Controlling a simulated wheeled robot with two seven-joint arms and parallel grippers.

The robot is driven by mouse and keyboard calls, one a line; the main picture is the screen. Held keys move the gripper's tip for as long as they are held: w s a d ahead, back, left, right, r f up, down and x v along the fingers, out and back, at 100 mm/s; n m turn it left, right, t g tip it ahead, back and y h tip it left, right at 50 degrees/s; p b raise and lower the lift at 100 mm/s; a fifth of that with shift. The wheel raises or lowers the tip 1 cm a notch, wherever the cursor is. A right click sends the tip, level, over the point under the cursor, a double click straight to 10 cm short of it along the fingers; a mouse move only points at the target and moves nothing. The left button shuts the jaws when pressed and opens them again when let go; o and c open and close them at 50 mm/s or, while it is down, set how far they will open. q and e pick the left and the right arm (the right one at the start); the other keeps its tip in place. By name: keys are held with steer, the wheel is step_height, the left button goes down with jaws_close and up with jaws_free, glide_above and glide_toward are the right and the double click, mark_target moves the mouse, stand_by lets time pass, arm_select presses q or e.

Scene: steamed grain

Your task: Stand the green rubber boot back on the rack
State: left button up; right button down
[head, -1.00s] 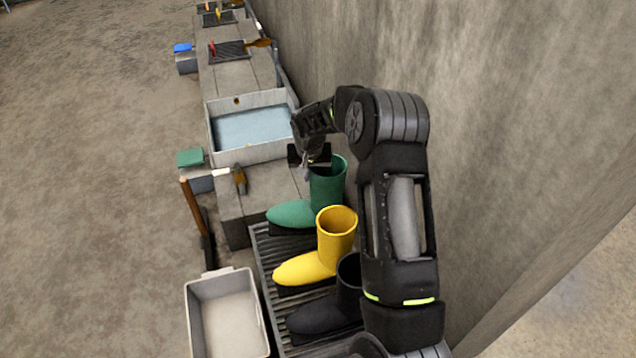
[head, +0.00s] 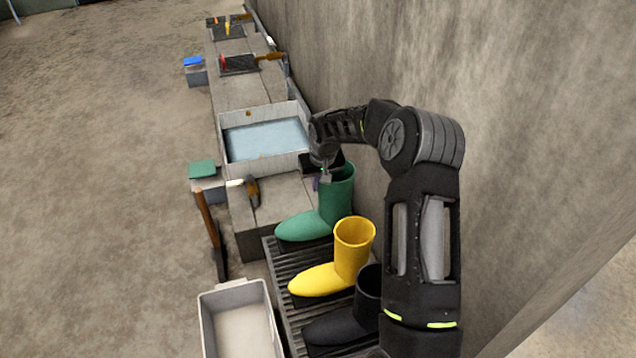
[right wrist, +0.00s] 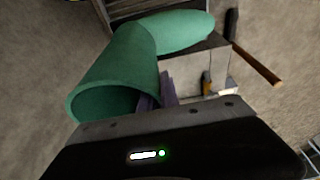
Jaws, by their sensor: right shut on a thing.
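The green rubber boot (head: 337,198) is upright at the far end of the dark slatted rack (head: 283,262), its toe pointing left. I cannot tell whether its sole rests on the slats. My right gripper (head: 325,178) is at the boot's upper shaft, near the rim, shut on it. In the right wrist view the green boot (right wrist: 118,75) fills the left, with its open top towards the camera and its foot farther off. The fingers (right wrist: 157,95) are partly hidden beside the shaft. My left gripper is not in view.
A yellow boot (head: 352,250) and a black boot (head: 340,325) stand nearer on the rack. A pale bin (head: 240,325) is left of it. A long-handled tool (head: 208,225) leans by the bench. A water basin (head: 265,140) lies beyond, and a concrete wall (head: 540,120) runs along the right.

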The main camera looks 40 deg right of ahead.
mark_target(318, 201)
steer(key=shift+f+b, duration=2.3)
steer(key=shift+f, duration=1)
steer(key=shift+f+b, duration=0.35)
steer(key=shift+f, duration=0.25)
steer(key=c, duration=1.5)
jaws_free()
steer(key=shift+f, duration=0.1)
steer(key=shift+s+r, duration=0.1)
steer(key=shift+r, duration=0.45)
steer(key=p+v, duration=0.2)
steer(key=v, duration=0.5)
steer(key=shift+p, duration=0.35)
